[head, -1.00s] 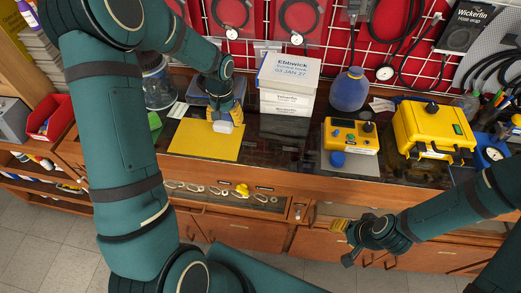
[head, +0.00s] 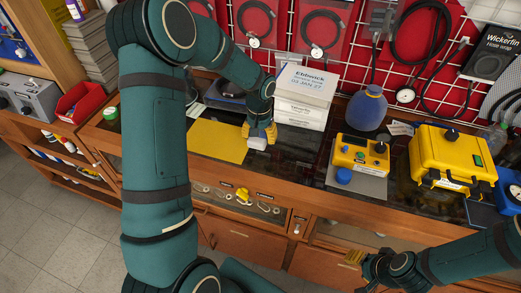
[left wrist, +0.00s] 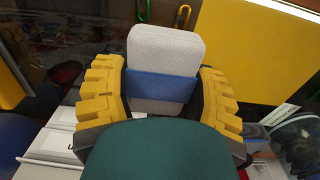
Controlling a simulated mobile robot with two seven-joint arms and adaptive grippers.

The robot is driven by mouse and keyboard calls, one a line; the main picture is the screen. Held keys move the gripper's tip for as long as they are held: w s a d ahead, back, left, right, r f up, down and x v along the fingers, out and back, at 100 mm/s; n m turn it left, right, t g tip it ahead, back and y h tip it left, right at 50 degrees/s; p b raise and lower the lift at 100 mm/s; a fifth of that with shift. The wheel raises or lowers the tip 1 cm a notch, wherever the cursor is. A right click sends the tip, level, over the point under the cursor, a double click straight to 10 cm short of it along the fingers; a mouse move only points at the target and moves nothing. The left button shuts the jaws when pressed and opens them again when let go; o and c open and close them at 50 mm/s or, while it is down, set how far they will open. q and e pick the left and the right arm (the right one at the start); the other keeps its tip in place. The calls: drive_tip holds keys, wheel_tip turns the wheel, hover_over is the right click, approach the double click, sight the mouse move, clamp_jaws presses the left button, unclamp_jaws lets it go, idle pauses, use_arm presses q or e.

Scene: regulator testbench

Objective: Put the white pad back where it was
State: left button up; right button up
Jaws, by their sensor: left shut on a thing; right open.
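The white pad, a pale block with a blue band, is between the yellow fingers of my left gripper (head: 261,132). In the head view the pad (head: 257,143) is just right of the yellow mat (head: 215,142), over the dark bench top; its height above the bench is hard to tell. In the left wrist view the gripper (left wrist: 160,88) is shut on the pad (left wrist: 165,52), and the mat (left wrist: 262,50) lies at the upper right. My right gripper (head: 357,257) is open and empty, low in front of the bench.
A stack of white boxes (head: 303,97) stands close behind and right of my left gripper. A blue bottle (head: 366,109), a yellow tester (head: 359,154) and a yellow case (head: 451,160) stand further right. The mat is bare.

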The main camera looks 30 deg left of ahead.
sight(259, 153)
use_arm(q)
drive_tip(key=shift+f, duration=2.95)
drive_tip(key=shift+b, duration=0.3)
drive_tip(key=shift+f, duration=0.2)
drive_tip(key=o, duration=1.2)
drive_tip(key=shift+o, duration=0.2)
drive_tip(key=shift+r, duration=0.1)
